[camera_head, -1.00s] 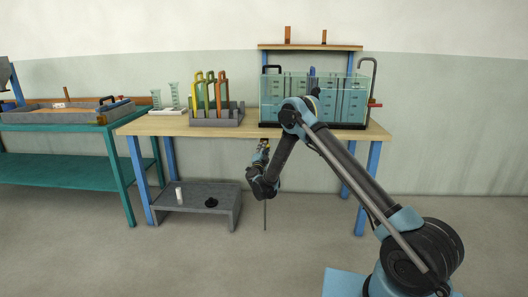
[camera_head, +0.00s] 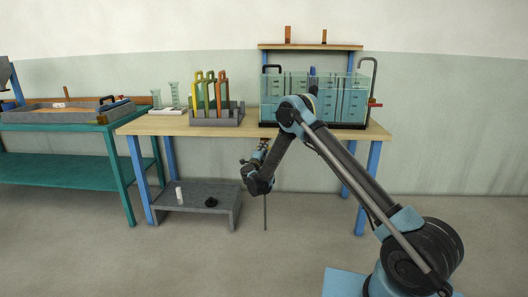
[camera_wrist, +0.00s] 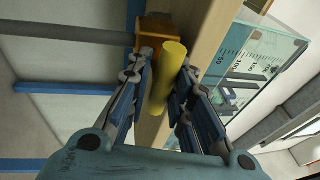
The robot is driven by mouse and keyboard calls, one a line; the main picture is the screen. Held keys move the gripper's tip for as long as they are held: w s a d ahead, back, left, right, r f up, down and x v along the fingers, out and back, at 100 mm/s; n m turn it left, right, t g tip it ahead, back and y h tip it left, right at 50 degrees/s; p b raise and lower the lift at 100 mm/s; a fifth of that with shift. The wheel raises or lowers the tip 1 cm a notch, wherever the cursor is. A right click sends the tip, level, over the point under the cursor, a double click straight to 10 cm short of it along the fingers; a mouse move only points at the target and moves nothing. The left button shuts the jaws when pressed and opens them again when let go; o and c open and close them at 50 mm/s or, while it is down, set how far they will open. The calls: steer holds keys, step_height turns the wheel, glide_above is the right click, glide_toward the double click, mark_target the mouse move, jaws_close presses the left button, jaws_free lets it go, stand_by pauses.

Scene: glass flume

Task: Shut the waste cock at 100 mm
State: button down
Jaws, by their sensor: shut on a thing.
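In the wrist view a yellow rod-shaped handle (camera_wrist: 168,85) comes out from an orange-brown cock body (camera_wrist: 154,34) at the front edge of the bench. My gripper (camera_wrist: 163,92) has its two blue-padded fingers on either side of this handle and is shut on it. In the head view my gripper (camera_head: 263,147) is just below the bench front, under the glass flume tank (camera_head: 345,98), with the cock mostly hidden. A thin grey pipe (camera_head: 265,212) hangs down there. A numbered scale (camera_wrist: 233,60) shows on the glass in the wrist view.
The wooden bench (camera_head: 160,125) carries a grey rack (camera_head: 217,118) of coloured handled pieces left of the tank. A low grey shelf (camera_head: 195,190) stands beneath, left of the pipe. A teal table (camera_head: 75,165) is farther left. The floor in front is clear.

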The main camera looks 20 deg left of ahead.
steer(key=c, duration=1.5)
jaws_free()
steer(key=shift+r, duration=0.1)
steer(key=s, duration=0.4)
steer(key=s+f, duration=0.1)
steer(key=s, duration=0.3)
steer(key=s+f, duration=0.1)
steer(key=s, duration=0.2)
steer(key=shift+s+d+f, duration=0.1)
steer(key=shift+s+f, duration=0.15)
steer(key=shift+s, duration=0.15)
